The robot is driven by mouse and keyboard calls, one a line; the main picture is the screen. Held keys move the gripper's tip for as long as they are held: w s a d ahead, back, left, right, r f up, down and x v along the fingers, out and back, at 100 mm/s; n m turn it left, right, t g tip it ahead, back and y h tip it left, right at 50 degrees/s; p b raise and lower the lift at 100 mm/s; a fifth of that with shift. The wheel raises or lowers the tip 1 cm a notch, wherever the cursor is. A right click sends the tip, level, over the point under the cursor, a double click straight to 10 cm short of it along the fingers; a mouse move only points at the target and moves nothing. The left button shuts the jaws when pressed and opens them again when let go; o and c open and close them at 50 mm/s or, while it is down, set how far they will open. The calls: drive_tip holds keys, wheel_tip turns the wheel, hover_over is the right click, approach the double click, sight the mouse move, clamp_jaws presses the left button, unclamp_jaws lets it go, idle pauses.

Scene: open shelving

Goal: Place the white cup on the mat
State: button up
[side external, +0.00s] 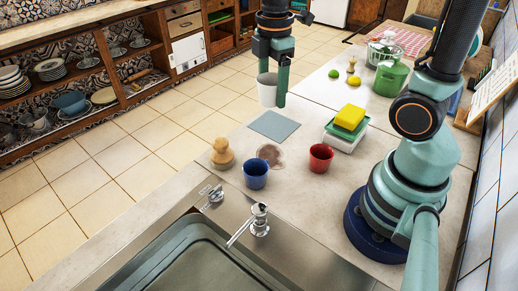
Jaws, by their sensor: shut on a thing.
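The white cup (267,90) is upright between the fingers of my gripper (271,80). The gripper points down and is shut on the cup. The mat (274,126) is a flat grey-blue square on the counter, and nothing lies on it. In the picture the cup is just above the mat's far edge. From this one view I cannot tell how high the cup is above the counter.
A green pot (391,78) is further back. The sink (190,255) is in front.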

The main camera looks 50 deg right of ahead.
drive_tip(key=shift+w+r, duration=0.1)
drive_tip(key=shift+r, duration=0.35)
drive_tip(key=w+d, duration=0.3)
drive_tip(key=d, duration=0.2)
hover_over(276, 125)
wheel_tip(276, 125, down, 15)
drive_tip(key=shift+r, duration=0.1)
drive_tip(key=shift+f, duration=2.25)
drive_tip(key=shift+f, duration=0.15)
drive_tip(key=o, duration=1.4)
drive_tip(key=shift+m, duration=0.3)
drive_tip(key=shift+o, duration=0.2)
